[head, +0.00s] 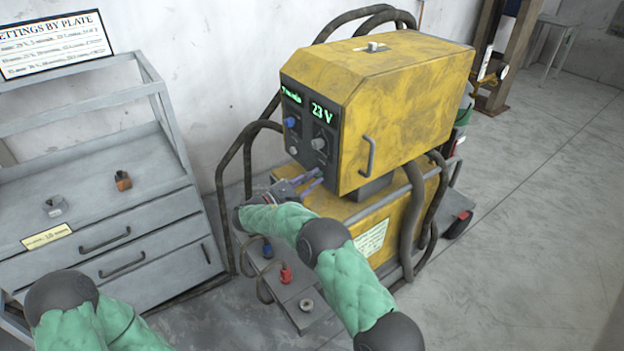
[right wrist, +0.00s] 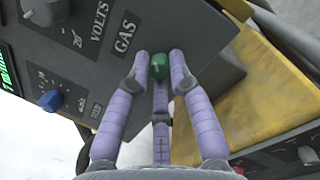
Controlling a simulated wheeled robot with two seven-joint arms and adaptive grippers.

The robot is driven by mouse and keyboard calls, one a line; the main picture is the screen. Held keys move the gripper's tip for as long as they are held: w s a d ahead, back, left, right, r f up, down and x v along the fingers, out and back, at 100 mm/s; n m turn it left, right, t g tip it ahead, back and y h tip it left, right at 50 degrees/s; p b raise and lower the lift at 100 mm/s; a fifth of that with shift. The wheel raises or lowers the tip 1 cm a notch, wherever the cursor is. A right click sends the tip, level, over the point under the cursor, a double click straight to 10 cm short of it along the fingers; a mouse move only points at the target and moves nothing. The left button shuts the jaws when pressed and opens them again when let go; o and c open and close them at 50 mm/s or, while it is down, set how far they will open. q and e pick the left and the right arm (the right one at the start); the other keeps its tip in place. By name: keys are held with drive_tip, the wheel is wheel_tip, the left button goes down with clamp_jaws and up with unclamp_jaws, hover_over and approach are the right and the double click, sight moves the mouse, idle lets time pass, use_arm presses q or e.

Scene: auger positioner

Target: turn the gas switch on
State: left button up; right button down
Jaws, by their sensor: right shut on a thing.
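The gas switch (right wrist: 159,66) is a small green knob beside the word GAS on the dark panel of the yellow welding machine (head: 405,110). In the right wrist view, the purple fingertips of my right gripper (right wrist: 160,72) are closed around it. In the head view, my right gripper (head: 316,178) reaches the lower edge of the panel (head: 308,125), and I cannot make out the green knob there. I cannot tell which way the switch is turned. My left gripper is out of view; only part of my left arm shows at the lower left.
A blue knob (right wrist: 50,101) and a VOLTS dial (right wrist: 45,10) sit near the switch. The display (head: 323,113) reads 23 V. Thick hoses (head: 226,190) loop beside the machine. A grey cabinet (head: 100,200) stands at left. Floor (head: 530,220) at right is clear.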

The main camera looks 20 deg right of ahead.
drive_tip(key=shift+f, duration=0.1)
drive_tip(key=c, duration=1.1)
unclamp_jaws()
drive_tip(key=v, duration=1.2)
